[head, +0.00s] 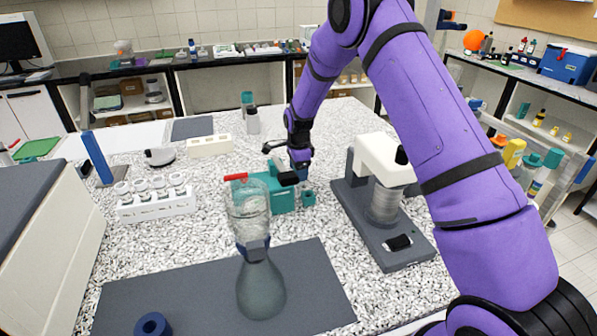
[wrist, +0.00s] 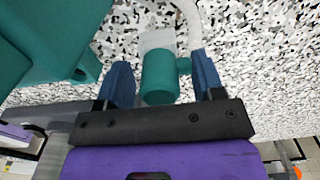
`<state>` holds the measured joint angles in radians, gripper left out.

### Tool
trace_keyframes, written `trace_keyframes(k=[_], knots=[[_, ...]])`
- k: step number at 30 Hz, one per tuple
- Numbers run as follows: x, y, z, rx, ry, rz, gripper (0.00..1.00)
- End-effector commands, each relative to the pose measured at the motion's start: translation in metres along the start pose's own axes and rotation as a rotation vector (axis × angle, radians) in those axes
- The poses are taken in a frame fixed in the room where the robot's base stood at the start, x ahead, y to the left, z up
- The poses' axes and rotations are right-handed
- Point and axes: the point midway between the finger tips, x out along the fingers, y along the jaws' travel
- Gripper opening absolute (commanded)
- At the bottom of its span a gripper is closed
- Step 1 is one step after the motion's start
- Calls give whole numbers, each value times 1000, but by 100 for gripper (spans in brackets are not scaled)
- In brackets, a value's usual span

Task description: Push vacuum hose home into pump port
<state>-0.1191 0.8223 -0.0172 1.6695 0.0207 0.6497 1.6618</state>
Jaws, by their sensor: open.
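The teal pump (head: 283,198) stands mid-table in the head view, partly behind a glass vessel. Its teal body fills the upper left of the wrist view (wrist: 50,45). A gap shows at each finger. A pale block sits at the cylinder's far end. A pale curved strip, perhaps the hose (wrist: 188,18), runs beyond. I cannot make out the port.
A glass funnel and flask (head: 261,288) stand on a dark mat (head: 190,290) in front of the pump. A white and grey machine (head: 382,158) stands close on the right. A white rack of cups (head: 157,205) is at left.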

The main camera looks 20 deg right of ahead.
Motion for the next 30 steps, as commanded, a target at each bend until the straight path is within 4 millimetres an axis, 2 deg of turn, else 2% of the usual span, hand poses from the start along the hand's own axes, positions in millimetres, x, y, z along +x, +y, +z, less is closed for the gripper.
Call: trace_keyframes(k=[29, 30], knots=[[0, 0, 0, 0, 0, 0, 62], [0, 0, 0, 0, 0, 0, 57]])
